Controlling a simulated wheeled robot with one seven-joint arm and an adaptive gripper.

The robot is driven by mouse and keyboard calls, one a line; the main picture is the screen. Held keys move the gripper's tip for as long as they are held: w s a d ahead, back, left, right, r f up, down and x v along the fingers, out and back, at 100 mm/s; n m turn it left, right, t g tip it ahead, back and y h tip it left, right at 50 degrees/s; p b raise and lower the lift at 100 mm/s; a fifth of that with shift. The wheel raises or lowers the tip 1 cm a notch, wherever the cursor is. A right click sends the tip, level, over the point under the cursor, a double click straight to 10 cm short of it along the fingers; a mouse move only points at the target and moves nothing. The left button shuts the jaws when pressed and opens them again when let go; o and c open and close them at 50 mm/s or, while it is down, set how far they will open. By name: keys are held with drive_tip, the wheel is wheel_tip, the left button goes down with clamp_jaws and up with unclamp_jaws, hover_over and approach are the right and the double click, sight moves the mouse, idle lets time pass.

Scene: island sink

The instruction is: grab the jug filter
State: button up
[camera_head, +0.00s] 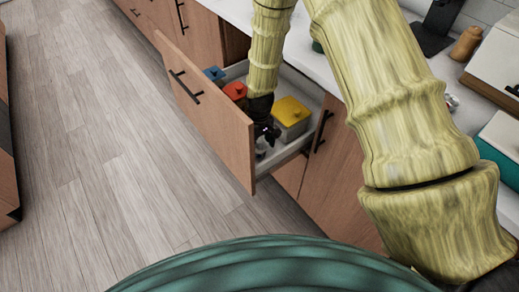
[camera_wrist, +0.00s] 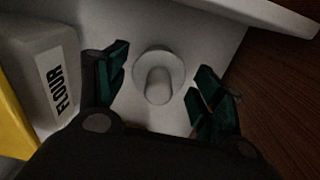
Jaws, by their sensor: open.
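In the wrist view, a small pale grey piece with a round disc and a cylindrical stem, which looks like the jug filter (camera_wrist: 158,84), stands on the drawer's white floor. My gripper (camera_wrist: 158,72) is open, with one dark green finger on each side of this piece. A gap shows between the piece and each finger. In the head view, my gripper (camera_head: 266,132) reaches down into the open drawer (camera_head: 215,118) near its front end. The piece is mostly hidden by my gripper there.
A canister marked FLOUR (camera_wrist: 48,75) stands left of my gripper in the wrist view. In the drawer, a yellow-lidded canister (camera_head: 291,112), a red-lidded one (camera_head: 235,91) and a blue-lidded one (camera_head: 214,74) stand close by. The drawer walls are near; the wooden floor (camera_head: 90,170) is clear.

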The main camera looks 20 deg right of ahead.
sight(260, 149)
wheel_tip(260, 149, down, 3)
drive_tip(key=shift+f, duration=0.15)
drive_tip(key=c, duration=1)
drive_tip(key=shift+o, duration=0.2)
